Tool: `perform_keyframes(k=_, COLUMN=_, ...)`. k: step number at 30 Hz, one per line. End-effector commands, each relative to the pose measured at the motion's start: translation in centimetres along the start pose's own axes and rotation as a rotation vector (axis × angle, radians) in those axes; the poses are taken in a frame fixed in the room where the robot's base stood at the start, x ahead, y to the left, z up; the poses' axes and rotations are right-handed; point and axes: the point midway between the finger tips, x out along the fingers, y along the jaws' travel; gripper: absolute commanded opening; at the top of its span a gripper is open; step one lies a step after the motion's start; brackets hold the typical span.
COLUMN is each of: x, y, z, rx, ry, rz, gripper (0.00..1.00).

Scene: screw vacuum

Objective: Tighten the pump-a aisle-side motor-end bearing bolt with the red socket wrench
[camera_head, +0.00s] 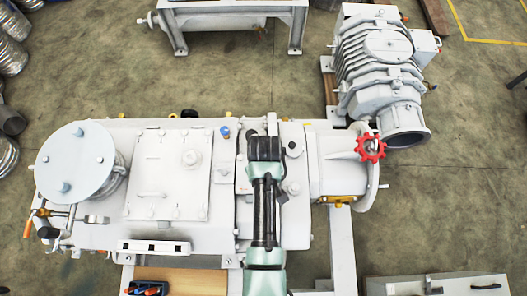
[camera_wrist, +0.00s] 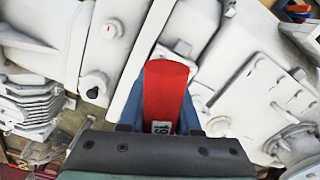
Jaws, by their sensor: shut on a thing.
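The white pump (camera_head: 225,205) lies across the middle of the head view, with a motor-like end at its right. My gripper (camera_wrist: 162,112) is shut on the red socket wrench (camera_wrist: 165,88), which bears a "19" label. The wrench points up and away from the jaws in the wrist view; its socket end is hidden. A bolt head (camera_wrist: 182,47) shows just beyond the wrench. More bolt heads (camera_wrist: 93,84) sit on the white housing to the left. I cannot tell which is the named bolt, or whether the wrench touches one. In the head view, my arm covers the wrench.
A red handwheel (camera_head: 370,148) stands at the pump's right end. A finned grey blower (camera_head: 385,60) stands behind it. A white frame (camera_head: 235,15) is at the back, and a grey cabinet (camera_head: 440,284) at the front right. Floor (camera_head: 440,190) is clear on the right.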

Motion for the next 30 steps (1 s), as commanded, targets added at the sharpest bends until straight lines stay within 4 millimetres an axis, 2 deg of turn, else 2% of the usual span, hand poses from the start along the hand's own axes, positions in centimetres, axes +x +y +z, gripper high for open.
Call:
perform_keyframes(k=15, x=4.2, y=0.0, z=0.0, rx=-0.001, ry=0.000, rz=0.000, gripper=0.00)
perform_keyframes(k=30, x=4.5, y=0.0, z=0.0, rx=0.000, ry=0.001, rz=0.000, gripper=0.00)
